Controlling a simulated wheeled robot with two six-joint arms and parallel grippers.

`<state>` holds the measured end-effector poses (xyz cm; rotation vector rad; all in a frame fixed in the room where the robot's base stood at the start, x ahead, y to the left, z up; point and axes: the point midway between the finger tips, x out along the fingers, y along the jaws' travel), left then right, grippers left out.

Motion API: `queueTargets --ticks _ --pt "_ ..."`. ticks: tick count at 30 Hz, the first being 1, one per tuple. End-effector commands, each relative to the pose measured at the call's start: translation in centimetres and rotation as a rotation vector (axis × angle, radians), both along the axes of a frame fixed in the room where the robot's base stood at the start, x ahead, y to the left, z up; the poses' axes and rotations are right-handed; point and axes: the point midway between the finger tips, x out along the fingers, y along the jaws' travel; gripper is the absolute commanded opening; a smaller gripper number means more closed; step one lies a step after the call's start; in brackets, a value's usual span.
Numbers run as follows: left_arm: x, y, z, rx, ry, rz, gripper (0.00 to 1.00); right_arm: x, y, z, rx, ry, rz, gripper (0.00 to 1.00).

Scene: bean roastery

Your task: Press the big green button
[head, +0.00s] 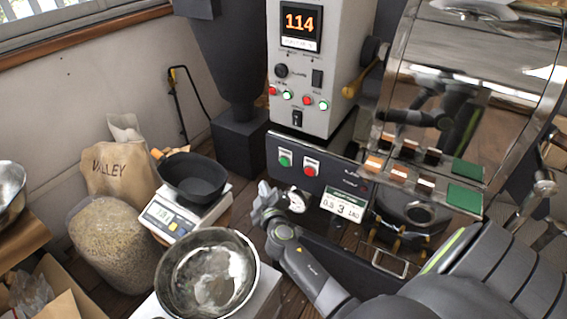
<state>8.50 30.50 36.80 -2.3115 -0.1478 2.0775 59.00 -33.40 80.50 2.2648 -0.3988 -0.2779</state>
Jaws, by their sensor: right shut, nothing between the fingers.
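The big green button (285,159) sits on a white plate on the dark lower front panel of the roaster. A red button (310,170) is on a like plate just to its right. My right gripper (265,191) is shut and empty, below and a little left of the green button in the picture. It looks apart from the button; how far it is in depth is hard to tell. My right arm reaches in from the lower right. My left gripper is out of view.
Small lit red and green buttons (297,97) sit on the upper control box under a display reading 114. A round gauge (298,200) and number card (343,203) are right of the gripper. A steel bowl (172,290) and a scale (165,222) with a black pan stand left.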

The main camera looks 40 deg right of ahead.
Motion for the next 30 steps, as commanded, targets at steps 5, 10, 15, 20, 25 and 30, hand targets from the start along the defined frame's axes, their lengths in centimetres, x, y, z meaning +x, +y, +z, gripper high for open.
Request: queueTargets --ticks 5,10,15,20,25,30 --pt "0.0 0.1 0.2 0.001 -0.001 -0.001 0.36 0.7 -1.8 0.1 -0.004 0.001 0.001 0.0" --pt "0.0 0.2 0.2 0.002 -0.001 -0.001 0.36 1.7 -4.1 0.1 -0.004 0.0 0.0 0.0" --pt "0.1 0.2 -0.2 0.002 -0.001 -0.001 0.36 2.5 -6.1 -0.1 -0.001 0.0 -0.001 0.0" --pt "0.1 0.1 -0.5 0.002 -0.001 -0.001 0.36 3.0 -7.3 -0.1 -0.001 0.0 0.0 0.0" --pt "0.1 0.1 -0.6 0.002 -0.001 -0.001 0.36 3.2 -7.8 0.0 0.001 0.0 0.0 0.0" --pt "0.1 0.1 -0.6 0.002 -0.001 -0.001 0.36 3.3 -7.8 0.0 0.001 0.0 0.001 0.0"
